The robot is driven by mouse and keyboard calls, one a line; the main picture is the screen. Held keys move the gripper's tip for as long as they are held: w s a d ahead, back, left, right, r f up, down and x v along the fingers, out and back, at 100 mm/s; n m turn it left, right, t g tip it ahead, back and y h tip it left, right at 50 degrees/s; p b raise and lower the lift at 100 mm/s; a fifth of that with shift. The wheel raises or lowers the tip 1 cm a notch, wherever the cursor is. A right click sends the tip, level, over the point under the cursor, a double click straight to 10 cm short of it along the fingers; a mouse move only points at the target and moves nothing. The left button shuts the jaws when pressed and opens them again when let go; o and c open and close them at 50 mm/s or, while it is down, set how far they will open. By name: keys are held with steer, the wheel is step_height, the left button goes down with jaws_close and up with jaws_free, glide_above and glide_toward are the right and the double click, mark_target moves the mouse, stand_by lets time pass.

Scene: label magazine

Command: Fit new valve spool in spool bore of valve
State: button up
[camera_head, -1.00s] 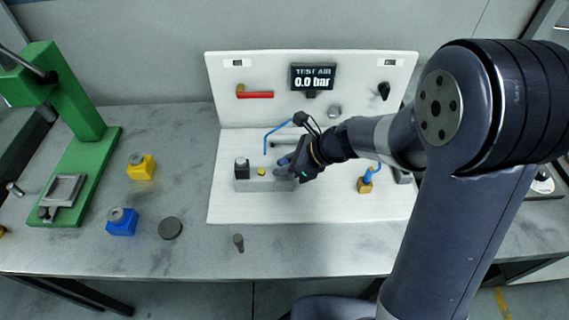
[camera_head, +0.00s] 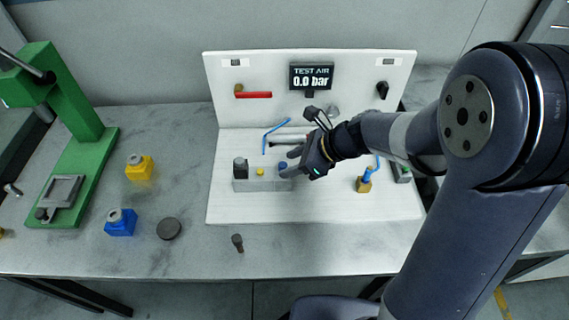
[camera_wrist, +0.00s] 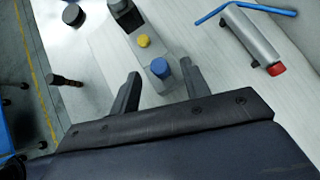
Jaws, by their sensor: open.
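The valve is a grey block (camera_head: 262,185) on the white board, with a black part at its left end, a yellow button (camera_head: 260,171) and a blue cap (camera_head: 283,166). The wrist view shows the yellow button (camera_wrist: 144,41) and blue cap (camera_wrist: 161,68) on top. My gripper (camera_wrist: 160,68) is open at the block's right end, its fingers either side of the blue cap; contact is not clear. A dark stepped pin (camera_head: 238,242), perhaps the spool, is on the bench in front of the board. It shows brownish bands in the wrist view (camera_wrist: 66,81). I cannot make out the bore.
A silver cylinder (camera_wrist: 249,37) with a red end and a blue hose lie behind the valve. A brass fitting (camera_head: 364,184) stands to the right. A dark disc (camera_head: 169,228), blue block (camera_head: 121,223), yellow block (camera_head: 140,167) and green press (camera_head: 85,165) stand left. The display reads 0.0 bar.

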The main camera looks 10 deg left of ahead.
mark_target(286, 165)
steer(key=v, duration=0.7)
steer(key=shift+d+r, duration=0.15)
steer(key=x, duration=1.1)
steer(key=shift+r, duration=0.45)
steer(key=shift+r+p, duration=0.15)
steer(key=shift+p, duration=0.2)
